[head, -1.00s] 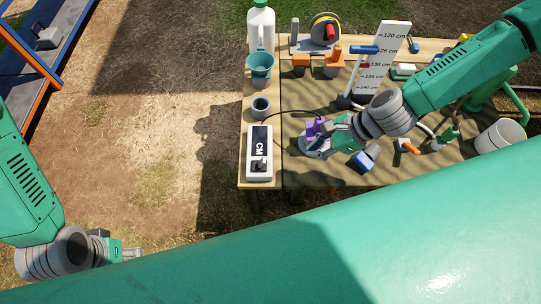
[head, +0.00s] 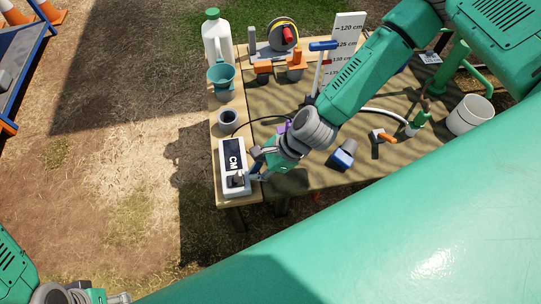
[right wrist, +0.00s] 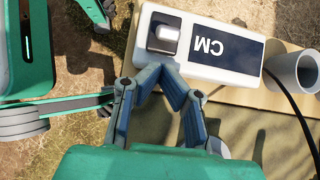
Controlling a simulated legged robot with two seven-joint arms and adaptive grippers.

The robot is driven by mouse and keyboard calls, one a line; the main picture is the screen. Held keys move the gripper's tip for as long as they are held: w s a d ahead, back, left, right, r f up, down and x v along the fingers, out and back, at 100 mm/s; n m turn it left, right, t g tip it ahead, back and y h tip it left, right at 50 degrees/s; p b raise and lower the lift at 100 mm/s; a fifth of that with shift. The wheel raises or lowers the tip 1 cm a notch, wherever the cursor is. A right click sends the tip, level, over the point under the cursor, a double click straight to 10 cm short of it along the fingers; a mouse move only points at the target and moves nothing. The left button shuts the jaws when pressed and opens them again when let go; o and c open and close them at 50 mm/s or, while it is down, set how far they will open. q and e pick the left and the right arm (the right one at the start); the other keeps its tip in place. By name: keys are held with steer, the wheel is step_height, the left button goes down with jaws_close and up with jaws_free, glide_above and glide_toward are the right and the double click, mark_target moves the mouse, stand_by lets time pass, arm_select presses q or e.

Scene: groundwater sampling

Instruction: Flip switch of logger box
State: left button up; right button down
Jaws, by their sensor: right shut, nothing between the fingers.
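The logger box (head: 233,157) is a white box with a dark panel marked CM, at the left front of the table. Its switch (head: 236,181) is a dark block at the box's near end. In the right wrist view the box (right wrist: 222,72) lies just beyond my fingers, with the switch (right wrist: 164,35) at its left end. My right gripper (head: 251,177) is shut and empty, its fingertips beside the switch end of the box. In the right wrist view the fingertips (right wrist: 162,72) meet near the switch; contact is unclear. My left gripper (head: 122,298) is at the bottom left, far from the box.
A grey cup (head: 228,119), a teal jug (head: 221,76) and a white bottle (head: 217,42) stand behind the box. A blue-and-white item (head: 343,155) and an orange-handled valve (head: 382,136) lie right of my arm. A black cable runs from the box.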

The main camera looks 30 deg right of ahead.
steer(key=shift+w+a+r, duration=0.15)
steer(key=shift+a+r, duration=0.25)
steer(key=shift+a, duration=0.4)
